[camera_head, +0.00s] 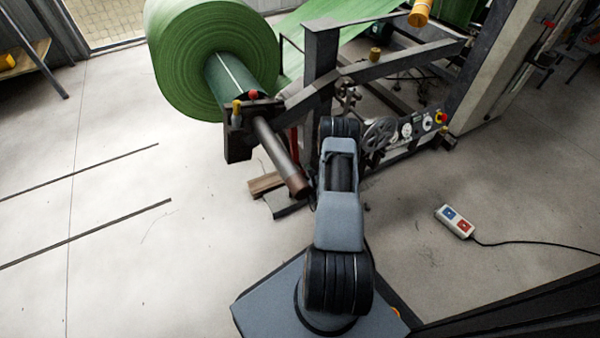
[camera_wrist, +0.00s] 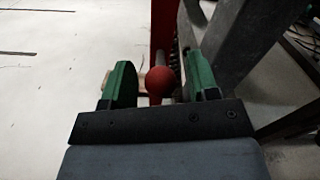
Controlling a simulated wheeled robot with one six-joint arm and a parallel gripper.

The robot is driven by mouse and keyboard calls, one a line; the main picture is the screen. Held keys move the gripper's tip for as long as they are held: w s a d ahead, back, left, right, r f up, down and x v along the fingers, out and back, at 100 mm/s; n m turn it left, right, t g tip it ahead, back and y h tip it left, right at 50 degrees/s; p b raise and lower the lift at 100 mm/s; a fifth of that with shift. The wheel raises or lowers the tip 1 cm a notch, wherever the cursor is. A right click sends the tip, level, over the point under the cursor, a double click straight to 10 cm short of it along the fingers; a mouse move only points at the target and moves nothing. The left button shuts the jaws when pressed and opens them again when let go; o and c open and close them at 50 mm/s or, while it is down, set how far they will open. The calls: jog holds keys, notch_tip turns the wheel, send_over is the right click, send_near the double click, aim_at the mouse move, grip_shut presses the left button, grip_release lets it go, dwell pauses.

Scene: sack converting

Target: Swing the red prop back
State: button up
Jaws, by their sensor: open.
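The red prop (camera_wrist: 163,30) shows as a red upright bar in the wrist view, at the top centre. A round red knob (camera_wrist: 160,82) sits in front of it, between my gripper's green fingers. In the head view a thin red strip of the prop (camera_head: 293,140) shows beside the machine's grey frame, the rest hidden behind the frame and my arm. My gripper (camera_wrist: 162,80) is open, one finger on each side of the knob, with a visible gap on the left. Whether the right finger touches the knob I cannot tell. In the head view my arm hides the gripper.
A large green roll (camera_head: 205,55) sits on a shaft (camera_head: 280,158) that sticks out left of my arm. The grey frame (camera_head: 320,70) stands close to the right finger. Wooden blocks (camera_head: 265,184) lie below. A corded switch box (camera_head: 455,221) lies on the right floor. The left floor is mostly clear.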

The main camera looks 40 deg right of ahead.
jog(key=shift+w, duration=0.7)
grip_shut()
